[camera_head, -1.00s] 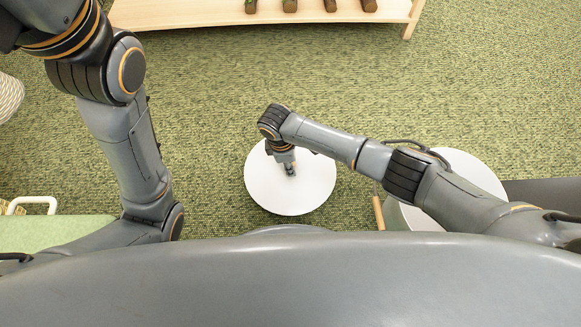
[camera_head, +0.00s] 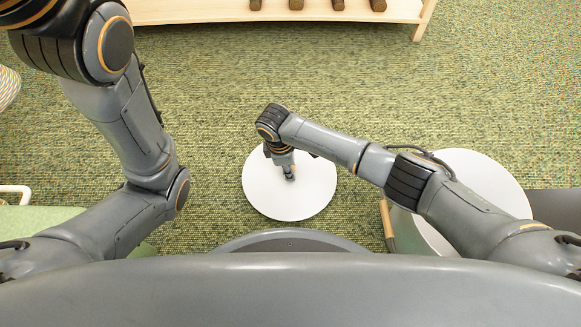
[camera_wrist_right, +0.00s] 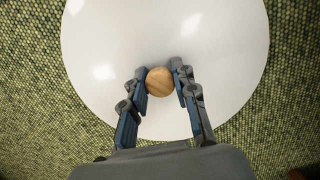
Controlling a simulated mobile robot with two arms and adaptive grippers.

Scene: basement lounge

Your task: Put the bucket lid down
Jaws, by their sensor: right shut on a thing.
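The bucket lid is a flat white disc (camera_head: 295,207) in the head view, above the green carpet in front of my base. It fills much of the right wrist view (camera_wrist_right: 225,50). A round wooden knob (camera_wrist_right: 160,83) stands at its middle. My right gripper (camera_head: 290,176) points down at the lid's centre, and its fingers (camera_wrist_right: 159,74) are shut on the knob from both sides. I cannot tell how high the lid is above the carpet. My left arm runs out of the top left, and its gripper is out of view.
A round white top (camera_head: 490,190) with a wooden piece (camera_head: 388,226) at its side stands at the right, partly behind my right arm. A low wooden shelf (camera_head: 200,12) with several brown objects is at the top. A green-topped piece (camera_head: 30,218) is at lower left. Open carpet surrounds the lid.

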